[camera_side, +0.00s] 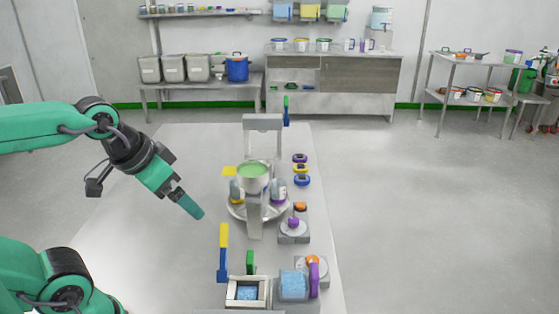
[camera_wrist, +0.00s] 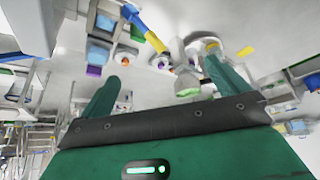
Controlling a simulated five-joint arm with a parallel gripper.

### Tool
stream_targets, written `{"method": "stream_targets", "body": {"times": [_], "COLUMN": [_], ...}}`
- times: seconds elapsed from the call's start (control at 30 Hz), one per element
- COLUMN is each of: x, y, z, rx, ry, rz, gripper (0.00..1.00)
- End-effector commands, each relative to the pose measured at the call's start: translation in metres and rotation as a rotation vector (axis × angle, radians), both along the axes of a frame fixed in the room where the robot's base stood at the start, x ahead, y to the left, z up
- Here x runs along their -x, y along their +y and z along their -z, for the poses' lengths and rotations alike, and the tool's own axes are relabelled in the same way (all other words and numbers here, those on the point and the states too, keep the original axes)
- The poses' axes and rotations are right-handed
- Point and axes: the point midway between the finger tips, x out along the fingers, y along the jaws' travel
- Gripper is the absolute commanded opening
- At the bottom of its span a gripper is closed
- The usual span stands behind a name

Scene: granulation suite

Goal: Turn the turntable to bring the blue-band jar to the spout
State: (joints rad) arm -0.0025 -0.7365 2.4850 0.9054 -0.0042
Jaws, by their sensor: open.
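The round grey turntable (camera_side: 238,211) stands near the middle of the table in the side view. A jar (camera_side: 237,190) stands at its left and another jar with a purple band (camera_side: 278,190) at its right. I cannot make out a blue-band jar; the upright grey plate (camera_side: 255,218) and the hopper with green contents (camera_side: 253,172) cover part of the turntable. The spout is not clearly visible. My gripper (camera_side: 195,209) is in the air left of the turntable, apart from it. In the wrist view, my gripper (camera_wrist: 160,86) has its fingers apart with nothing held between them.
A yellow-and-blue lever (camera_side: 223,252) stands at the front, beside a box with blue contents (camera_side: 246,291). Grey stations with purple and orange knobs (camera_side: 294,231) stand at the right. A blue lever (camera_side: 286,110) rises behind. The table's left side is clear.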

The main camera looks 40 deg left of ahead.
Motion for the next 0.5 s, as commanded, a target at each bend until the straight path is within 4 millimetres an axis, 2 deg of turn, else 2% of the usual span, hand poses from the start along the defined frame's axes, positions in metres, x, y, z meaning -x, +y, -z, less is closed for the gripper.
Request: {"method": "stream_targets", "body": {"times": [0.17, 0.4, 0.47, 0.5], "x": [0.003, -0.002, -0.006, -0.010], "y": [-0.001, 0.001, 0.001, 0.002], "z": [0.004, -0.001, -0.004, -0.007], "rx": [-0.002, 0.008, 0.017, 0.023], "ry": [-0.004, 0.004, 0.012, 0.018], "rz": [0.009, -0.017, -0.038, -0.054], "gripper": [0.98, 0.51, 0.39, 0.36]}}
